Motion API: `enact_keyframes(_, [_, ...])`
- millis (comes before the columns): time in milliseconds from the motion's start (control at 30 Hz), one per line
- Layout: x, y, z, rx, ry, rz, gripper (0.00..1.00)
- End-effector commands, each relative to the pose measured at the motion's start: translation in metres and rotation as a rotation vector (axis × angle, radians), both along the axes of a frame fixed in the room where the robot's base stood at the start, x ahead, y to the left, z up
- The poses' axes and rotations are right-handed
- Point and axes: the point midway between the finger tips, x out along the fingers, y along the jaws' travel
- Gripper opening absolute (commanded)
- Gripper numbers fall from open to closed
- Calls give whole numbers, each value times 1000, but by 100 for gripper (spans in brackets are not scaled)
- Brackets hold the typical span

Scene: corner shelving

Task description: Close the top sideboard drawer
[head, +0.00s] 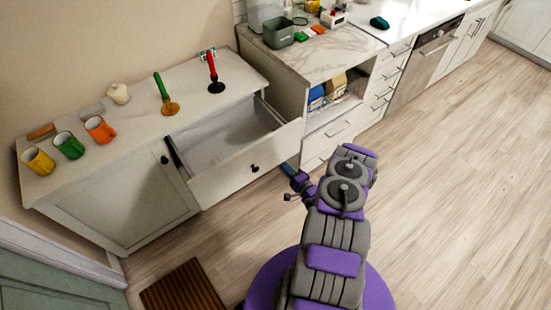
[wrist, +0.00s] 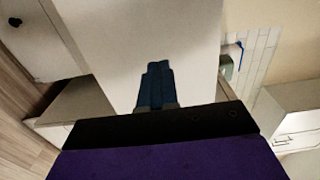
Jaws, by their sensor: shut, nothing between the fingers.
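The white sideboard (head: 128,197) stands against the wall at the left of the head view. Its top drawer (head: 232,163) is pulled far out, with a dark round knob (head: 254,168) on its front and its inside showing empty. In the wrist view my gripper's blue fingers (wrist: 156,84) are together in front of a broad pale panel, probably the drawer front. I cannot tell whether they touch it.
On the sideboard top stand yellow (head: 38,160), green (head: 68,145) and orange mugs (head: 99,129), a green candle (head: 163,92) and a red candle (head: 213,72). A kitchen counter (head: 320,55) with drawers adjoins at right. A brown slatted mat (head: 183,287) lies on the floor. Open wooden floor extends right.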

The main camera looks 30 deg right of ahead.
Motion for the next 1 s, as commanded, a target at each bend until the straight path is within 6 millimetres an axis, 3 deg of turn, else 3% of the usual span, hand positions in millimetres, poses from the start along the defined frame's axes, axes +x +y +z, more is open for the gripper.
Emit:
enact_keyframes(200, [42, 5, -1, -2, -1, 4, 0])
enact_keyframes(400, [67, 2, -1, 0, -3, 1, 0])
enact_keyframes(1000, [76, 4, 0, 1, 0, -1, 0])
